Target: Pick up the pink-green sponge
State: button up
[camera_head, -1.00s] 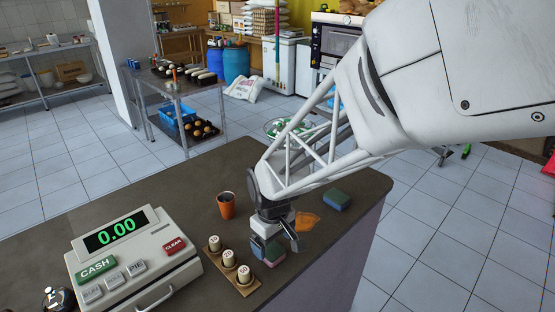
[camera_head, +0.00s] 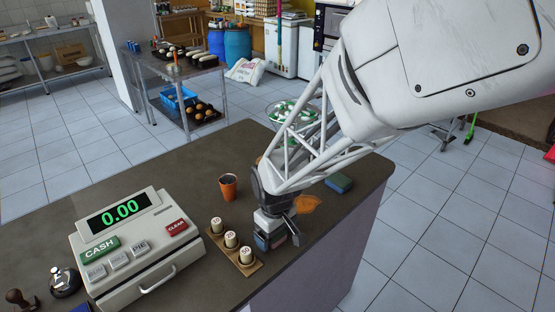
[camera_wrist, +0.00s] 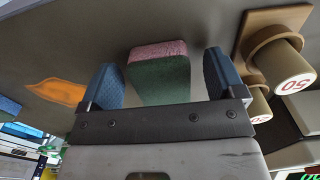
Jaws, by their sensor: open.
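The pink-green sponge (camera_wrist: 158,75) lies on the dark counter (camera_head: 180,165), its pink layer and green layer both showing in the wrist view. My gripper (camera_wrist: 162,80) is open, with one blue-padded finger on each side of the sponge. A gap shows between the sponge and each finger. In the head view my gripper (camera_head: 276,236) is low at the counter, and it hides most or all of the sponge.
A wooden strip with numbered pegs (camera_head: 231,240) stands close left of my gripper; one peg (camera_wrist: 285,70) looms in the wrist view. An orange cup (camera_head: 228,187), orange flat piece (camera_head: 307,204) and blue-green sponge (camera_head: 340,182) are nearby. A cash register (camera_head: 130,240) is left.

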jog(key=c, duration=1)
jog(key=shift+r, duration=0.15)
jog(key=shift+r, duration=0.6)
notch_tip(320, 180, up, 2)
jog(key=s+d, duration=0.3)
jog(key=s, duration=0.4)
jog(key=s+d+r, duration=0.1)
jog(key=s+d, duration=0.2)
jog(key=s, duration=0.4)
jog(key=shift+s+d+r, duration=0.15)
jog(key=shift+s+r, duration=0.1)
jog(key=shift+s, duration=0.1)
jog(key=shift+w, duration=0.1)
